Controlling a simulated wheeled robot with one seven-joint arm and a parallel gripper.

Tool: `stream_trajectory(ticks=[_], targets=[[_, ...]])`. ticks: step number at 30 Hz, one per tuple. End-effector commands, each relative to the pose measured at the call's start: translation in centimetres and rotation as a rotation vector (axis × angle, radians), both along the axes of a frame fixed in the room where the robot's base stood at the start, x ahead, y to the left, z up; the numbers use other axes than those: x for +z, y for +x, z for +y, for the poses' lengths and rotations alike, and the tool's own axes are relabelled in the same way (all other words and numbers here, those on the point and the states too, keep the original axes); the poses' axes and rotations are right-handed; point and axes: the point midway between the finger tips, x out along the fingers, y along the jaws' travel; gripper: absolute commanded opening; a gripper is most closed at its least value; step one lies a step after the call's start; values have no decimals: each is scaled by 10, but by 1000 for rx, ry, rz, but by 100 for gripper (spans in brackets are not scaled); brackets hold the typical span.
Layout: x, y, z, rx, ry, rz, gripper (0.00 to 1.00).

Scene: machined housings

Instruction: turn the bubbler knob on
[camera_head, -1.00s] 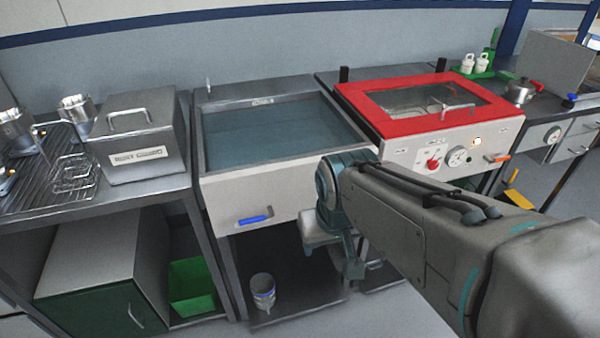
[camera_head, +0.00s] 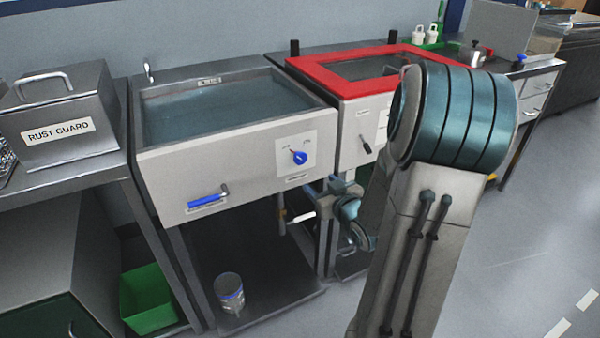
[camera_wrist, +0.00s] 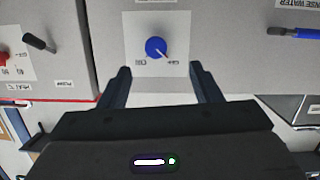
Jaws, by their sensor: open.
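The blue round knob (camera_head: 299,157) sits on a white plate on the front panel of the water-filled tank (camera_head: 163,158), towards the panel's right end. Its plate lettering is too small to read in the head view. My arm does not cover the knob in the head view.
A blue-handled lever (camera_head: 208,201) is on the same panel at left. A red-framed unit (camera_head: 327,84) with a black switch (camera_head: 366,146) stands to the right. A "RUST GUARD" box (camera_head: 66,118) is at left. A cup (camera_head: 229,292) stands on the shelf below.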

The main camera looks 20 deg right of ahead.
Motion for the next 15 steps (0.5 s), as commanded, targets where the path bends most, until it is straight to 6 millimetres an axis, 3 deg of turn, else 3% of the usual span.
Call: stream_trajectory(ticks=[1, 9, 15], targets=[[-12, -3, -6, 3, 25, -47, 58], [-11, -9, -14, 28, 84, -204, 58], [-9, 13, -12, 31, 86, -214, 58]])
